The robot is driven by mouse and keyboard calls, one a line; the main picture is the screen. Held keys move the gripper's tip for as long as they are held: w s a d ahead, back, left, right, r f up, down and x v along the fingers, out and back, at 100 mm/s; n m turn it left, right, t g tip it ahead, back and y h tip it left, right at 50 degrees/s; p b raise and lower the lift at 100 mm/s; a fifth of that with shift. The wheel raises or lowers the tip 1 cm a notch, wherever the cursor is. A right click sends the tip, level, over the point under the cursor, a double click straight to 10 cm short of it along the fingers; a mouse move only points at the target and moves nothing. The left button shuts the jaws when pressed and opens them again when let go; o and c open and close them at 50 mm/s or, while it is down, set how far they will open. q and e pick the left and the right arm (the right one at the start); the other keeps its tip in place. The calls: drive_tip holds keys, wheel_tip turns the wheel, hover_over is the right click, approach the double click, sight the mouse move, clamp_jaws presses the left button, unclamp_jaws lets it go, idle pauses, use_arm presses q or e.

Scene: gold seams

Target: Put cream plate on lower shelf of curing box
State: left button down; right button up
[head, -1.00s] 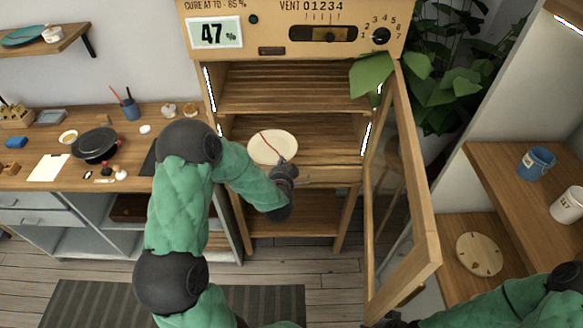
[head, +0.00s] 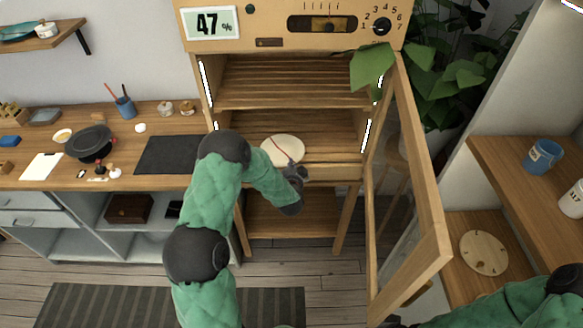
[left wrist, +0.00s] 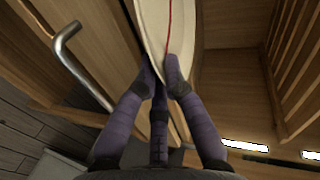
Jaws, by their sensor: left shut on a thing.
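The cream plate (head: 281,150) has a thin red seam line across it. It is at the front of the lower shelf (head: 335,152) of the wooden curing box (head: 290,44). My left gripper (head: 297,172) is shut on the plate's near right rim. In the left wrist view the fingers (left wrist: 160,80) pinch the plate (left wrist: 168,30) at its edge. I cannot tell whether the plate touches the shelf. My right arm shows at the lower right, but its gripper is not visible.
The box's glazed door (head: 408,200) stands open on the right. A plant leaf (head: 371,66) hangs before the upper shelf (head: 290,82), which looks empty. A workbench with a black bowl (head: 90,143) is on the left. A blue mug (head: 542,157) stands on the right counter.

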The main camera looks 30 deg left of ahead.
use_arm(q)
drive_tip(key=shift+r, duration=0.15)
drive_tip(key=c, duration=1.3)
unclamp_jaws()
drive_tip(key=shift+f, duration=0.2)
drive_tip(key=shift+c, duration=0.2)
